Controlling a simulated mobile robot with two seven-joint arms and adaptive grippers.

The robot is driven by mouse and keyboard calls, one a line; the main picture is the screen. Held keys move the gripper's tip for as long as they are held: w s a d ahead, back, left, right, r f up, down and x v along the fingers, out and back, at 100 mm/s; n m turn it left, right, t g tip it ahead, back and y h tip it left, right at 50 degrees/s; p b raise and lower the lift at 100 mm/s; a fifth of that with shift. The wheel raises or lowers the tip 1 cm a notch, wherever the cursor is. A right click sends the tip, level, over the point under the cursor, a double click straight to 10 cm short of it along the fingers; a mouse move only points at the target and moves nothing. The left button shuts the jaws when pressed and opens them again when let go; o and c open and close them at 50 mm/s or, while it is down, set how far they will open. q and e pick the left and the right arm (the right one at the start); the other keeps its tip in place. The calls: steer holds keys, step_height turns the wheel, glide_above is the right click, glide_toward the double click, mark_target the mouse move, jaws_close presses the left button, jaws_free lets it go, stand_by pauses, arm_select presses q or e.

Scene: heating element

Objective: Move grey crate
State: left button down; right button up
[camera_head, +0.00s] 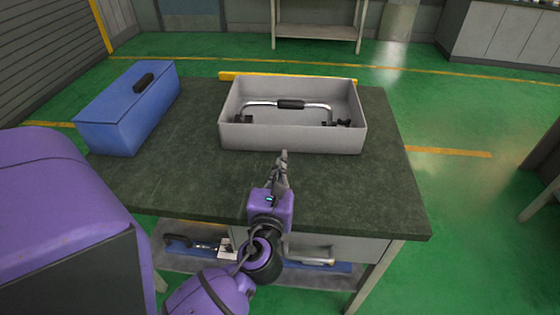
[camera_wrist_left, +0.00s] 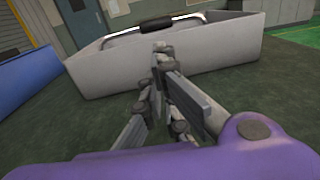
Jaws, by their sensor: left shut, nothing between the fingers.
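The grey crate (camera_head: 290,138) stands on the dark green tabletop, toward the back and middle of the table. It is open at the top and has a metal bar handle with a black grip (camera_head: 291,104). A small dark object (camera_head: 342,123) lies inside at its right end. My left gripper (camera_head: 283,156) is shut and empty, in front of the crate's near wall. In the left wrist view the crate (camera_wrist_left: 120,68) fills the upper middle, with the shut fingertips (camera_wrist_left: 160,52) before its wall. I cannot tell whether they touch it. My right gripper is not in view.
A blue box (camera_head: 130,108) with a black handle stands on the table's left. A yellow object (camera_head: 232,76) lies behind the crate. The table (camera_head: 385,185) is bare to the right and in front. Tools lie on a lower shelf (camera_head: 180,262).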

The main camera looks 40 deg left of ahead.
mark_target(288, 133)
arm_select(q)
steer(key=x, duration=1)
steer(key=shift+w+a+f, duration=0.1)
steer(key=shift+w, duration=0.2)
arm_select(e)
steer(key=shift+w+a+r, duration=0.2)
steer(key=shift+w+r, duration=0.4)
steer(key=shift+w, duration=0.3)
